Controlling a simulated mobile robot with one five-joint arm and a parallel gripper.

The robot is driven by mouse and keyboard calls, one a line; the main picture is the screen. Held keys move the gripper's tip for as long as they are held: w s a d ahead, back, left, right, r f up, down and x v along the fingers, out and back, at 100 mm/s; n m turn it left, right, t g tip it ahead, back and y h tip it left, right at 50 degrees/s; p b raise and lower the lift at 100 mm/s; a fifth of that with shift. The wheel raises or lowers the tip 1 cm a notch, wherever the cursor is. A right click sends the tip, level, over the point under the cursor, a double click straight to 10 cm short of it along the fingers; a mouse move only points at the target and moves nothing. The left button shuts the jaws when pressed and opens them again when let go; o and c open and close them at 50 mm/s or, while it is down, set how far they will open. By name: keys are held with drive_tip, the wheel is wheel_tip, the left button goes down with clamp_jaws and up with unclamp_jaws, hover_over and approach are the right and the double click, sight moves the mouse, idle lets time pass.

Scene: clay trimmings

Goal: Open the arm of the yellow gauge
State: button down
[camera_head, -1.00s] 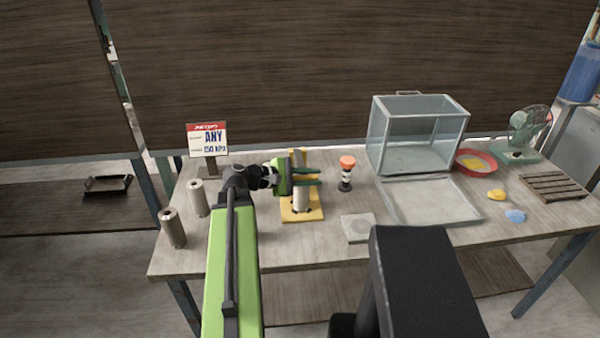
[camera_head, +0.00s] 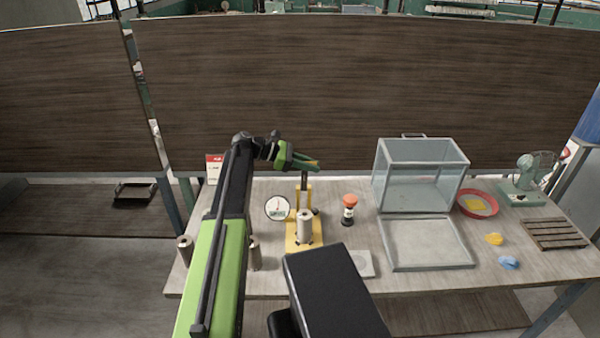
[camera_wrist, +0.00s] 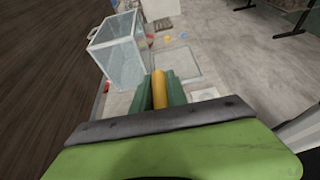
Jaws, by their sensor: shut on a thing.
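The yellow gauge has a yellow base (camera_head: 292,243) on the table, a yellow upright and a round white dial (camera_head: 277,208) at its left. A grey metal cylinder (camera_head: 305,228) stands upright on the base. My gripper (camera_head: 314,165) is above the upright, with a dark piece just below its green fingers. In the wrist view, my gripper (camera_wrist: 160,78) is shut on a yellow bar (camera_wrist: 159,91), which looks like the gauge's arm. My fingers hide part of this bar, so its exact angle cannot be told.
An orange-topped button post (camera_head: 349,209) stands right of the gauge, with a flat grey block (camera_head: 362,264) in front. A glass box (camera_head: 422,177) with a lowered panel, a red dish (camera_head: 478,212) and a fan are farther right. Two cylinders (camera_head: 185,252) (camera_head: 254,255) stand left.

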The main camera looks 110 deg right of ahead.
drive_tip(key=shift+s+d+r+p, duration=0.2)
drive_tip(key=shift+d+p, duration=0.05)
drive_tip(key=shift+d, duration=0.45)
drive_tip(key=shift+s+d+r+p, duration=0.2)
drive_tip(key=shift+d, duration=0.45)
drive_tip(key=c, duration=1.6)
unclamp_jaws()
drive_tip(key=shift+c, duration=0.2)
drive_tip(key=o, duration=0.3)
drive_tip(key=shift+s+d+f, duration=0.15)
drive_tip(key=shift+a+r+p+v, duration=0.15)
drive_tip(key=shift+p+v, duration=1.55)
drive_tip(key=shift+v, duration=2.7)
drive_tip(key=shift+a+r+p+v, duration=0.1)
drive_tip(key=shift+p+v, duration=1.6)
drive_tip(key=shift+v, duration=2.75)
